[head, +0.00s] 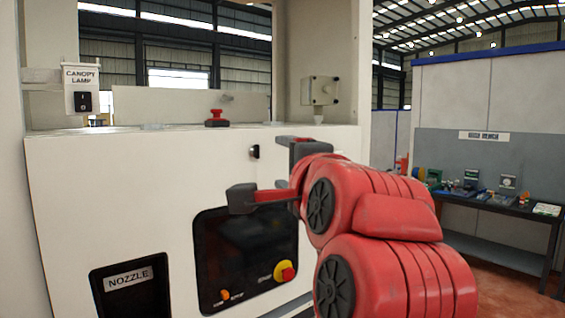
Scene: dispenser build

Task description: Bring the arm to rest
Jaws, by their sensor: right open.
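My right arm comes in from the lower right, red with dark joint covers. My right gripper (262,168) is open, with its fingers apart, in front of the white dispenser cabinet (120,200). Nothing shows between its fingers. One finger is low and left, just above the dark screen panel (245,235); the other is higher, near the cabinet's top edge. I cannot tell whether either finger touches the cabinet. The arm hides the cabinet's right part. My left gripper is not in view.
A red button (216,118) stands on the cabinet top. A canopy lamp switch (82,90) is at the left, a nozzle recess (133,296) at the lower left, and a yellow-red knob (285,271) on the panel. A dark workbench (490,210) with several small items stands at the right.

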